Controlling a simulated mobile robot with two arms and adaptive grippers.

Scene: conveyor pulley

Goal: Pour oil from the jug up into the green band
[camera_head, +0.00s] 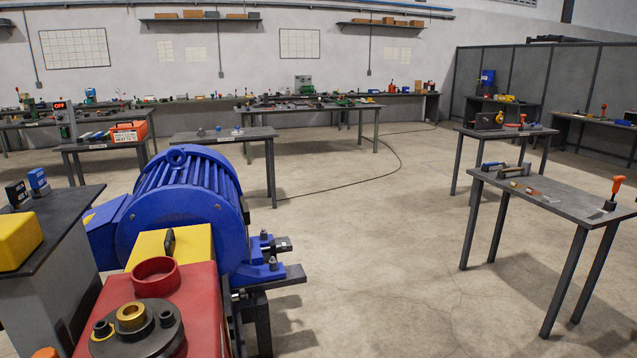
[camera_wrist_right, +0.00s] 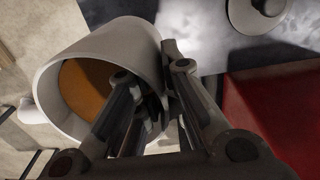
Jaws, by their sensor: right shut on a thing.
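In the right wrist view, a pale grey jug (camera_wrist_right: 125,45) is tilted, with its round mouth facing the lower left. Amber oil (camera_wrist_right: 88,88) shows inside it. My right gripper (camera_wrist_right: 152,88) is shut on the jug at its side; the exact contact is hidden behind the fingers. The head view shows neither the jug nor either gripper. In the head view, a red housing (camera_head: 205,310) stands at the front, with a red ring (camera_head: 156,278) and a brass bushing in a dark flange (camera_head: 131,316) on top. I cannot make out a green band.
A blue motor (camera_head: 180,205) stands behind the red housing, with a yellow cover (camera_head: 170,243) between them. A bench with a yellow box (camera_head: 15,240) is at the left. A tool table (camera_head: 565,196) stands at the right. The middle floor is clear.

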